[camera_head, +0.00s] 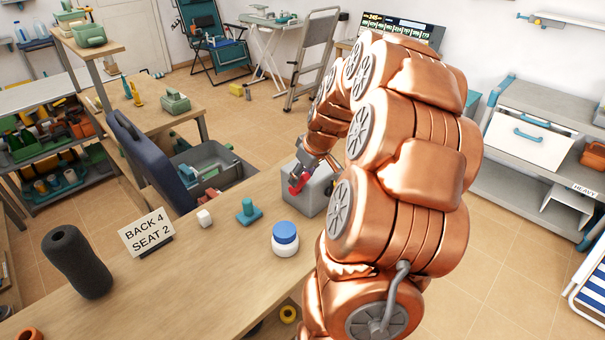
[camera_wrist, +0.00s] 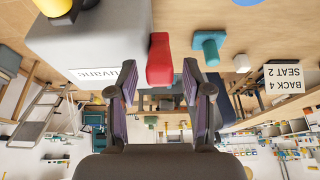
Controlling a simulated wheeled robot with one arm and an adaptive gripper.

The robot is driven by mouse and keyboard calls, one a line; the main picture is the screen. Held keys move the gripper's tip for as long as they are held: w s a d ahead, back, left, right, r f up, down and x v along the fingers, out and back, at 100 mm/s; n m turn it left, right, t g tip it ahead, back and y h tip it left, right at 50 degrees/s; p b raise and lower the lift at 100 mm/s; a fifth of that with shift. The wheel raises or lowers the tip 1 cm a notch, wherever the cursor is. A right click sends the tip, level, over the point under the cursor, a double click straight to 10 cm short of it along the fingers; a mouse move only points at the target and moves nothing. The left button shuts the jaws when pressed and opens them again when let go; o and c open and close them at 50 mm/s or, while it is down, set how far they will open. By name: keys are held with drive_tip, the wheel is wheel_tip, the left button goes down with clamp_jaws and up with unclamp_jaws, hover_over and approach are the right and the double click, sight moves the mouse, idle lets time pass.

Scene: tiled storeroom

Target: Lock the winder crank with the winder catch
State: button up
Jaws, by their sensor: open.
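The winder seems to be the grey box (camera_head: 312,190) on the wooden table, partly hidden behind my arm; its pale body (camera_wrist: 100,38) fills the upper left of the wrist view. A red part (camera_head: 297,184) is at its side, and shows as a red block (camera_wrist: 160,58) in the wrist view. I cannot tell whether this is the crank or the catch. A yellow and black knob (camera_wrist: 57,9) is on the box. My gripper (camera_wrist: 159,72) is open, its fingertips either side of the red part's near end; contact is unclear. It also shows in the head view (camera_head: 304,178).
A teal peg on a base (camera_head: 249,211), a white cube (camera_head: 204,217), a blue-lidded jar (camera_head: 285,239), a sign (camera_head: 147,231) and a dark roller (camera_head: 77,262) stand on the table. A dark blue chair back (camera_head: 147,162) rises at its far edge.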

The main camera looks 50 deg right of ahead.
clamp_jaws()
drive_tip(key=shift+f, duration=0.1)
idle(0.5)
